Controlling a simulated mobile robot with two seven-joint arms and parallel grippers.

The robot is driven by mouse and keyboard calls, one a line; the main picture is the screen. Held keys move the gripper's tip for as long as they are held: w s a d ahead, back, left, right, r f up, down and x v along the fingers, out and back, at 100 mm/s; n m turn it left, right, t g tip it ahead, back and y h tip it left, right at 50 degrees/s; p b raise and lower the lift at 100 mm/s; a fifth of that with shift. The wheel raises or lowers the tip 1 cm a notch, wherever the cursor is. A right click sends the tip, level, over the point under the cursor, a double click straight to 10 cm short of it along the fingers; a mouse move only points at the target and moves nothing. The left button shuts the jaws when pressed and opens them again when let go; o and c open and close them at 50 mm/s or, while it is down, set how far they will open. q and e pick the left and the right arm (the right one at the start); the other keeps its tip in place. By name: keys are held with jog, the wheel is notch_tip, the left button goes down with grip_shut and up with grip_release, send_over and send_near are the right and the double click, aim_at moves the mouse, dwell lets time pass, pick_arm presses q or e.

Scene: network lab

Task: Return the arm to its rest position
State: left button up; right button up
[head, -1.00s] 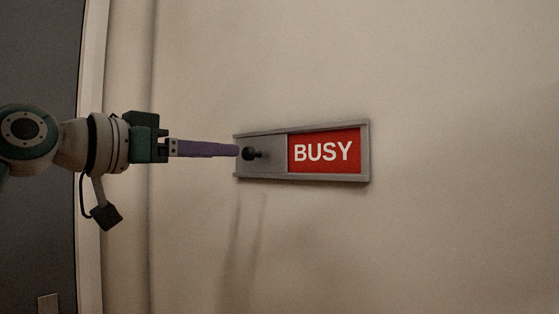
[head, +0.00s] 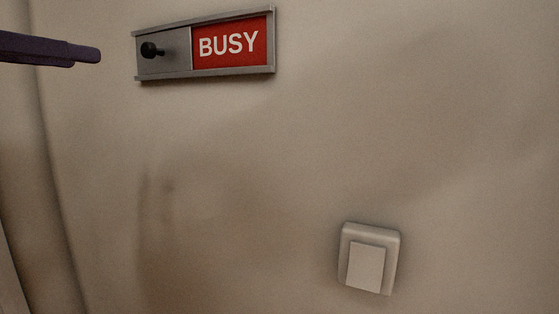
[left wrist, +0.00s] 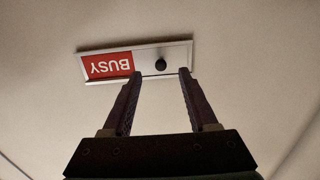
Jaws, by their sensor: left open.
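The sliding sign (head: 165,68) is fixed to the wall at the upper left of the head view, with its red BUSY panel (head: 230,44) showing on the right and a dark knob (head: 151,50) on the grey part at the left. My left gripper (head: 98,55) comes in from the left edge, its purple fingers ending short of the sign. In the left wrist view the left gripper (left wrist: 160,73) is open and empty, with the knob (left wrist: 161,65) seen between and beyond its fingertips. The sign appears upside down there. My right gripper is not in view.
A pale wall switch (head: 368,262) is at the lower right of the head view. The wall (head: 430,120) is otherwise bare. A vertical trim edge (head: 35,200) runs down the left side. Soft shadows fall on the wall below the sign.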

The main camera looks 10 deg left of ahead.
pick_arm(q)
jog(key=s+d+f+g+y, duration=0.1)
jog(key=s+d+f+g, duration=0.15)
jog(key=f, duration=0.55)
jog(key=s+d+f+g+y, duration=0.1)
jog(key=s+d+f+g, duration=0.15)
jog(key=f, duration=0.45)
jog(key=s+d+f+g+y, duration=0.1)
jog(key=s+d+f+g, duration=0.15)
jog(key=f, duration=0.55)
jog(key=s+d+f+n+g+y, duration=0.1)
jog(key=s+f+g, duration=0.3)
jog(key=s, duration=0.6)
jog(key=s+d+f+n+g+y, duration=0.1)
jog(key=s+d+f+g+y, duration=0.1)
jog(key=s+f, duration=0.6)
notch_tip(320, 180, up, 37)
jog(key=p, duration=3.5)
jog(key=shift+s+a+t+p, duration=0.3)
jog(key=shift+s+a+t, duration=0.05)
jog(key=shift+s+a, duration=0.05)
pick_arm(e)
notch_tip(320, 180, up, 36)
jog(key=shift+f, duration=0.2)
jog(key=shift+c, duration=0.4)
